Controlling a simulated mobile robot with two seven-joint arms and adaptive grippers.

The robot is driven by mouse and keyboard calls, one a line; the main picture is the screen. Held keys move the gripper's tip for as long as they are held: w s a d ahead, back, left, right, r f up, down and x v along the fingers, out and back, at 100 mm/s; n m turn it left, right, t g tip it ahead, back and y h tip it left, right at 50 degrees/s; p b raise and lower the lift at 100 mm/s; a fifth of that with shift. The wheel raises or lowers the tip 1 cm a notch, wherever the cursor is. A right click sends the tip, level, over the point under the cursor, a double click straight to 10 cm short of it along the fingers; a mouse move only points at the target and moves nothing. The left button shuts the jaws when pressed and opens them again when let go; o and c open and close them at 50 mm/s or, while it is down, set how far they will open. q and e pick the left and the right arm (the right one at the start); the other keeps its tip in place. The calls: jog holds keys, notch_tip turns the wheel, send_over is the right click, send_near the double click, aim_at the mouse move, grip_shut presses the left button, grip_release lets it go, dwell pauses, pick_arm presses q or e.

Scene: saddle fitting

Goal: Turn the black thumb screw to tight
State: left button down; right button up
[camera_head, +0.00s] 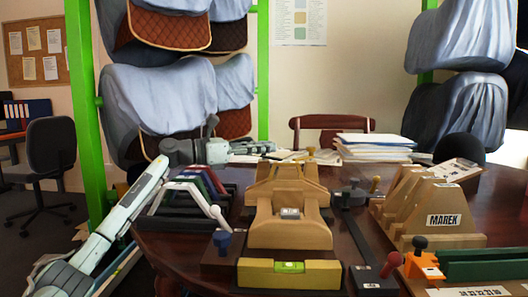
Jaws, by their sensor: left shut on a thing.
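The black thumb screw (420,243) that I can make out stands upright on an orange block (424,266) at the front right of the table. My left arm reaches in from the left. Its gripper (262,148) is at the back of the table, pointing right, far from the black screw. Its fingers are small and what they hold is hard to make out. My right gripper is not seen.
A stepped wooden form (290,234) stands mid-table, with a yellow level (289,274) in front. Coloured arched pieces (185,195) lie left of it. Wooden stands marked MAREK (443,220) are at the right. Papers (374,147) are stacked behind. Green posts (88,120) carry covered saddles.

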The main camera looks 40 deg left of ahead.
pick_arm(q)
jog(key=c, duration=1.4)
grip_release()
jog(key=v, duration=1.2)
